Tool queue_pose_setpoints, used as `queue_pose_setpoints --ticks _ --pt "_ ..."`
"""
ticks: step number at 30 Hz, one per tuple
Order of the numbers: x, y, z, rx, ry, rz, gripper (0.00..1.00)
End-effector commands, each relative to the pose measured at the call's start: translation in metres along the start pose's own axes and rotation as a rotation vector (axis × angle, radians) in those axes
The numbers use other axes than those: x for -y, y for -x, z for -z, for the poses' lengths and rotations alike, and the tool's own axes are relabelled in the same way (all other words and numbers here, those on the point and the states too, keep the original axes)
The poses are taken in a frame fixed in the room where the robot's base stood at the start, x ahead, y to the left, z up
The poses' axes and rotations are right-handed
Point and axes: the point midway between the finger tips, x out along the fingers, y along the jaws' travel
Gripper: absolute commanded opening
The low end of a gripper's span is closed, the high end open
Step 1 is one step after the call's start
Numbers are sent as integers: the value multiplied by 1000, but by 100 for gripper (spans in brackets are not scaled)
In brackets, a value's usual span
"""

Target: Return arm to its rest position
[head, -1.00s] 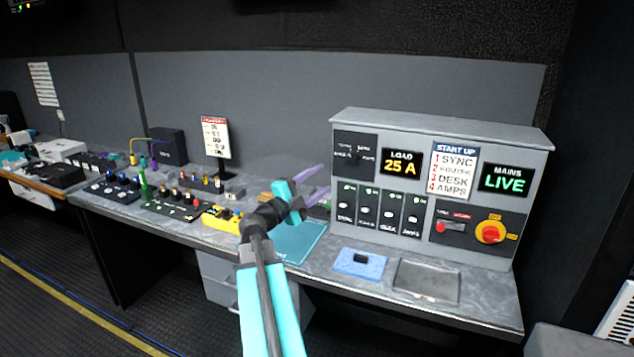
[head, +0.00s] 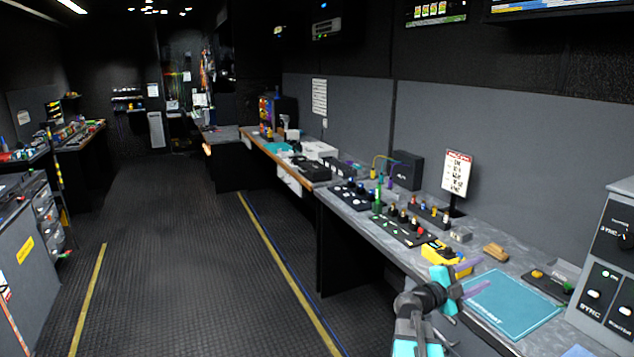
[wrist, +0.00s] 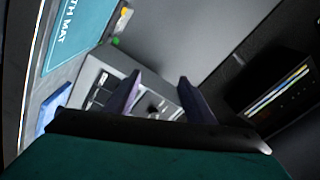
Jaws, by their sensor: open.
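My arm reaches in from the bottom right of the head view. My gripper (head: 477,276) is open and empty, with purple fingers pointing right over the front of the desk (head: 490,345), near a teal mat (head: 512,299). In the wrist view both fingers of my gripper (wrist: 160,86) stand apart with nothing between them. Beyond them is the grey control panel (wrist: 97,73), tilted in that view. Part of the teal mat (wrist: 82,32) shows at its upper left.
The grey panel (head: 618,235) stands at the right edge of the head view. A yellow device (head: 446,258), switch boxes (head: 403,228) and a sign (head: 457,173) stand along the desk. The floor aisle (head: 190,260) to the left is clear.

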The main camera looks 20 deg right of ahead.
Motion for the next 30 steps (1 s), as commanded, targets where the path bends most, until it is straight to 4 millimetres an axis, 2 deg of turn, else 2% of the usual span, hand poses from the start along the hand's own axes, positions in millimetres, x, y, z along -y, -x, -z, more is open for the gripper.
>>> queue_pose_setpoints --ticks 1,3,8,15,20,24,30 --pt "-4 16 -20 38 26 16 49" --pt "-8 35 -45 94 61 46 49" --pt "-17 85 -105 238 146 126 49" --pt "-38 170 -187 481 274 256 49" --pt "-59 232 -232 649 363 340 49" --pt "-83 288 -266 801 444 409 49" --pt "-128 371 -300 1021 569 495 49"
